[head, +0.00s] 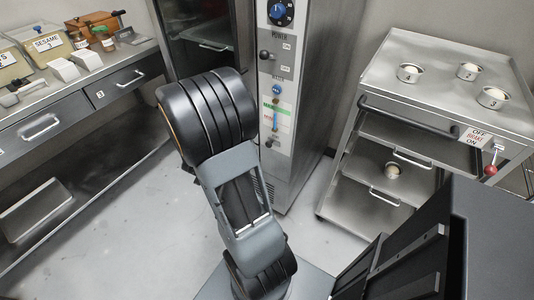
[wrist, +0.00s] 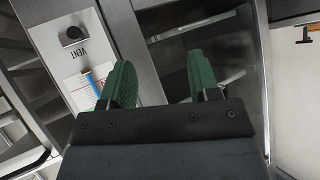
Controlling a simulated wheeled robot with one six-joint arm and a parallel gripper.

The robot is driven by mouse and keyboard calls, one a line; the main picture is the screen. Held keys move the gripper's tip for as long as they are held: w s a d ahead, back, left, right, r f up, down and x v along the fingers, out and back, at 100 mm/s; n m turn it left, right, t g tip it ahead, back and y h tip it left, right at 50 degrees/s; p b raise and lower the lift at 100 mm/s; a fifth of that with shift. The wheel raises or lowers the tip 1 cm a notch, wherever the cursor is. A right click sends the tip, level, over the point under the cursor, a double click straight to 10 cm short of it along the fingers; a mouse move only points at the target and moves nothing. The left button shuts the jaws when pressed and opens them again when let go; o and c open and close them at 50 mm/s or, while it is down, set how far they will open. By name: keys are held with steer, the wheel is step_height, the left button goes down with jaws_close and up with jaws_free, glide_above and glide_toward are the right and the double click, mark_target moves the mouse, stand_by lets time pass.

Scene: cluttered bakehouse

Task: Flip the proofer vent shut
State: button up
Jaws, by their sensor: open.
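The proofer (head: 310,90) is the tall steel cabinet in the middle of the head view. Its vent control (head: 269,142) is a small dark knob low on the front panel, below a coloured gauge. In the wrist view the vent control (wrist: 72,35) is a black knob on a white plate marked VENT, at upper left. I cannot tell its position. My gripper (wrist: 160,62) has green fingers, spread apart with nothing between them. The vent knob is to the left of the fingers, apart from them. In the head view my arm hides the gripper.
Higher on the panel are a blue dial (head: 281,13) and a power switch (head: 266,55). A steel trolley (head: 420,50) with several small cups stands at right, with a red-knobbed brake lever (head: 491,170). A drawer counter (head: 60,105) is at left. Some floor (head: 150,235) is clear.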

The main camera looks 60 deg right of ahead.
mark_target(268, 145)
steer(key=s+d+f+m+g+h+b, duration=0.2)
steer(key=s+d+f+m+g+h, duration=0.2)
steer(key=s+d+f+g, duration=0.4)
steer(key=d+f, duration=0.1)
steer(key=d, duration=0.2)
steer(key=d+f+t+b, duration=0.1)
steer(key=d, duration=0.3)
steer(key=s+d+t+b, duration=0.1)
steer(key=d, duration=0.3)
steer(key=shift+d+f, duration=0.1)
steer(key=shift+f, duration=0.3)
jaws_close()
